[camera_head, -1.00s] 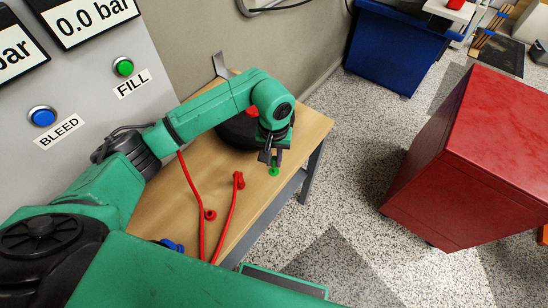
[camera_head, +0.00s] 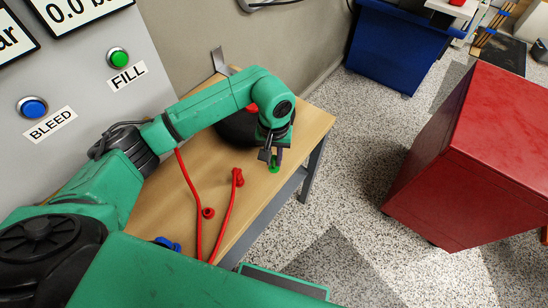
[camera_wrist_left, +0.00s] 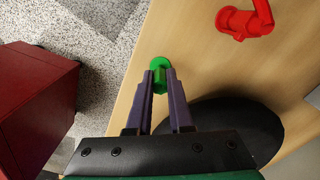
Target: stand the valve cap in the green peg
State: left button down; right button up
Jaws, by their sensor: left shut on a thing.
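The green peg (camera_head: 274,169) stands on the wooden table near its right edge; in the left wrist view its round green disc (camera_wrist_left: 159,63) shows just beyond the fingertips. My left gripper (camera_head: 270,158) points down right over it. In the left wrist view the gripper (camera_wrist_left: 160,82) is shut on a small darker green piece (camera_wrist_left: 163,79), which looks like the valve cap. This piece overlaps the disc in the picture; I cannot tell whether it is seated or just above. My right gripper is not in view.
A black wheel (camera_wrist_left: 236,130) lies close beside my left gripper. Red hoses (camera_head: 229,215) lie on the wooden table (camera_head: 262,205), with a blue part (camera_head: 168,243) at the near end. A grey panel (camera_head: 100,85) stands left; a red cabinet (camera_head: 470,160) and blue bin (camera_head: 400,48) are right.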

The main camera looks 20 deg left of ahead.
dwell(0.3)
pick_arm(q)
jog(key=shift+b, duration=0.3)
dwell(0.3)
jog(key=shift+b, duration=0.3)
jog(key=shift+f+b, duration=1.1)
jog(key=shift+f, duration=0.05)
jog(key=shift+r, duration=0.1)
dwell(0.8)
dwell(0.3)
dwell(0.4)
